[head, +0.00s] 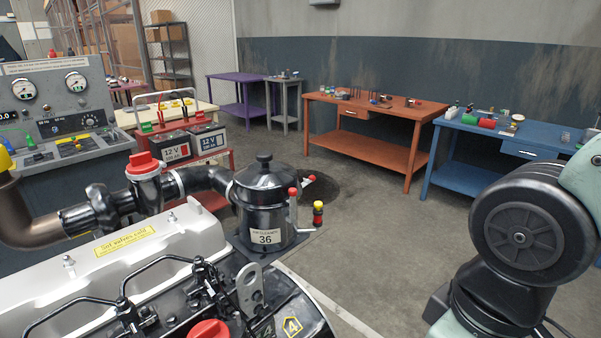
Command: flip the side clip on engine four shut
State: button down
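On the canister's right side is a grey clip (294,214) with a red tip, standing close to the wall. A second red-tipped lever (308,180) sticks outward to the right behind it, so it looks open. I cannot tell for certain which of the two is the side clip. My gripper is out of view; only part of my arm shows at the right.
Batteries (174,147) stand behind. Orange (375,110) and blue (510,140) benches line the wall. The floor between is clear.

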aim_at(311, 178)
jog(key=i+l+u, duration=0.1)
jog(key=u, duration=0.35)
jog(key=l+u, duration=0.15)
jog(key=u, duration=0.3)
jog(key=i+l+u, duration=0.1)
jog(key=u, duration=0.35)
jog(key=l+u, duration=0.2)
jog(key=l, duration=0.45)
jog(key=l+u, duration=0.2)
jog(key=l, duration=0.4)
jog(key=k+l+u, duration=0.2)
jog(key=l, duration=0.4)
jog(key=l+u, duration=0.2)
jog(key=l, duration=0.45)
jog(key=k+l, duration=0.1)
jog(key=l, duration=0.65)
jog(key=i+j, duration=0.1)
jog(key=j, duration=0.3)
jog(key=i+j, duration=0.15)
jog(key=j, duration=0.3)
